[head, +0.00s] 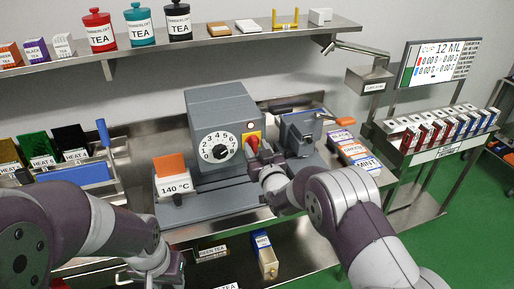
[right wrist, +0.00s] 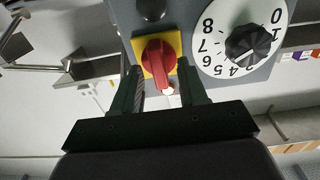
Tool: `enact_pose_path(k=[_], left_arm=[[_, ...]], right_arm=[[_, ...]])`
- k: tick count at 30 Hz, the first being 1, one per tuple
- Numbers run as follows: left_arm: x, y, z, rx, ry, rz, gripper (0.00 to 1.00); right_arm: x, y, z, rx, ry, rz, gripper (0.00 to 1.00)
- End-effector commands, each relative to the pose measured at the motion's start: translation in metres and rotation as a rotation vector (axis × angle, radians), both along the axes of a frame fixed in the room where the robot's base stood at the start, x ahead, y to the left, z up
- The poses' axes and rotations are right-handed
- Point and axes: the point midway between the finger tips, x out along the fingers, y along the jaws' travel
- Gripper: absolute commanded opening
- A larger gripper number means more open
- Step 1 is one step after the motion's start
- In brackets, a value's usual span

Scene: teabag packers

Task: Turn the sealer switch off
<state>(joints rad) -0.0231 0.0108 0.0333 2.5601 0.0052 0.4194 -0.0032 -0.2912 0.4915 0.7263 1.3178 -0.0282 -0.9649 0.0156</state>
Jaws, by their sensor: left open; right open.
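The sealer (head: 218,115) is a grey box on the metal bench, with a white numbered dial (head: 219,146) on its front. Its switch is a red rotary knob (head: 252,142) on a yellow plate. In the right wrist view the red knob (right wrist: 158,63) stands between the two fingers of my right gripper (right wrist: 162,88), which is open around it; firm contact cannot be told. The yellow plate (right wrist: 140,46) shows behind the knob. In the head view my right gripper (head: 262,158) is at the sealer's front and partly covers the switch. My left gripper (head: 158,270) is open, low at the front left.
An orange-topped 140 °C sign (head: 174,187) stands left of the sealer. A grey device with a blue part (head: 303,130) stands to its right, beside labelled tea boxes (head: 354,150). A shelf (head: 200,42) with tea tins runs above.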

Motion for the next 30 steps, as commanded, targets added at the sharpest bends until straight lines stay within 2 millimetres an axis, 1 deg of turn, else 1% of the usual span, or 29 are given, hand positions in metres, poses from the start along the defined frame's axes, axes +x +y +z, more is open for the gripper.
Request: enact_pose_path(k=[2,3,4,5,6,7,14,19,23,30], left_arm=[[0.0,0.0,0.0,0.0,0.0,0.0,0.4],[0.0,0.0,0.0,0.0,0.0,0.0,0.4],[0.0,0.0,0.0,0.0,0.0,0.0,0.4],[0.0,0.0,0.0,0.0,0.0,0.0,0.4],[0.0,0.0,0.0,0.0,0.0,0.0,0.4],[0.0,0.0,0.0,0.0,0.0,0.0,0.4],[0.0,0.0,-0.002,0.0,0.0,0.0,0.4],[0.0,0.0,-0.011,0.0,0.0,0.0,0.4],[0.0,0.0,-0.023,0.0,0.0,0.0,0.4],[0.0,0.0,-0.054,0.0,0.0,0.0,0.4]], right_arm=[[0.0,0.0,0.0,0.0,0.0,0.0,0.43],[0.0,0.0,0.0,0.0,0.0,0.0,0.36],[0.0,0.0,0.0,0.0,0.0,0.0,0.26],[0.0,0.0,0.0,0.0,0.0,0.0,0.17],[0.0,0.0,0.0,0.0,0.0,0.0,0.04],[0.0,0.0,0.0,0.0,0.0,0.0,0.0],[0.0,0.0,-0.001,-0.006,-0.002,0.0,0.0],[-0.001,0.0,-0.003,-0.047,-0.016,0.0,0.0],[-0.001,0.0,-0.005,-0.117,-0.039,0.0,0.0],[-0.001,0.001,-0.007,-0.311,-0.103,0.0,0.0]])
